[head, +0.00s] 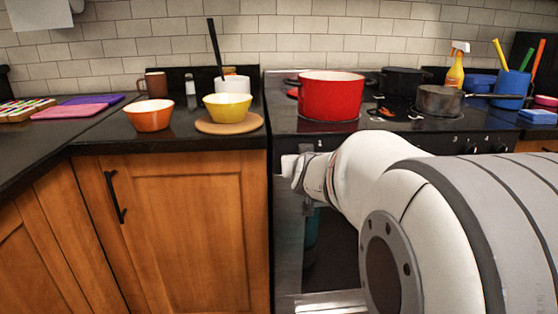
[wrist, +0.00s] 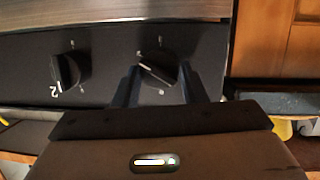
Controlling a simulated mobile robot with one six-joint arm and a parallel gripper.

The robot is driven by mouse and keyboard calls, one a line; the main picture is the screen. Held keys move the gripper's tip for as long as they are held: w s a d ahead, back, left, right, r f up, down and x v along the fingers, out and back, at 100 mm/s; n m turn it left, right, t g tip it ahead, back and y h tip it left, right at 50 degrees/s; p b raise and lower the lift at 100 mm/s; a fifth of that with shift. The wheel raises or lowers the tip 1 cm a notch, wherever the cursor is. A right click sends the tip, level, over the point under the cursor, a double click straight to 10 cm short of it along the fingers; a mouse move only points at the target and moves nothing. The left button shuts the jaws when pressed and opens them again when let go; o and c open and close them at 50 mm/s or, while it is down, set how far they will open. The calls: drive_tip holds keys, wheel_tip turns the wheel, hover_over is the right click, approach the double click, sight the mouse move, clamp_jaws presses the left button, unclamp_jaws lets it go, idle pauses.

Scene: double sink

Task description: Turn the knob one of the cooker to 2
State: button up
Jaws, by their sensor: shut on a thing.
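The cooker (head: 285,124) stands right of centre in the head view, with knobs labelled 3 and 4 (head: 472,148) on its front panel. In the wrist view, a black knob (wrist: 160,66) sits between the two fingers of my gripper (wrist: 158,80), which is shut on it. Its number label cannot be read, and its pointer setting is unclear. A second black knob (wrist: 66,71), beside a tilted 2 label, is to the left and untouched. In the head view my arm hides the gripped knob and the fingertips.
A red pot (head: 331,98), a dark pot (head: 403,82) and a grey saucepan (head: 438,101) stand on the cooktop. An orange bowl (head: 150,117) and a yellow bowl (head: 228,107) are on the left counter. A wooden cabinet (head: 180,230) is left of the cooker.

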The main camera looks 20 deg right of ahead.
drive_tip(key=shift+f, duration=0.15)
drive_tip(key=o, duration=1)
drive_tip(key=shift+c, duration=0.2)
drive_tip(key=p+v, duration=0.3)
drive_tip(key=v, duration=0.4)
drive_tip(key=shift+s, duration=0.35)
drive_tip(key=shift+a, duration=0.1)
drive_tip(key=s+a+r+n+g+y+p, duration=0.1)
drive_tip(key=s+a+r+g+y+p, duration=0.1)
drive_tip(key=s+a+r+g+p, duration=0.3)
drive_tip(key=s+a+r+n+g+y+p, duration=0.2)
drive_tip(key=s+a+r+g+p, duration=0.4)
drive_tip(key=s+p, duration=0.8)
wheel_tip(320, 180, up, 4)
drive_tip(key=a+y+p, duration=0.1)
drive_tip(key=a+p, duration=0.1)
drive_tip(key=p, duration=0.8)
drive_tip(key=shift+a, duration=0.3)
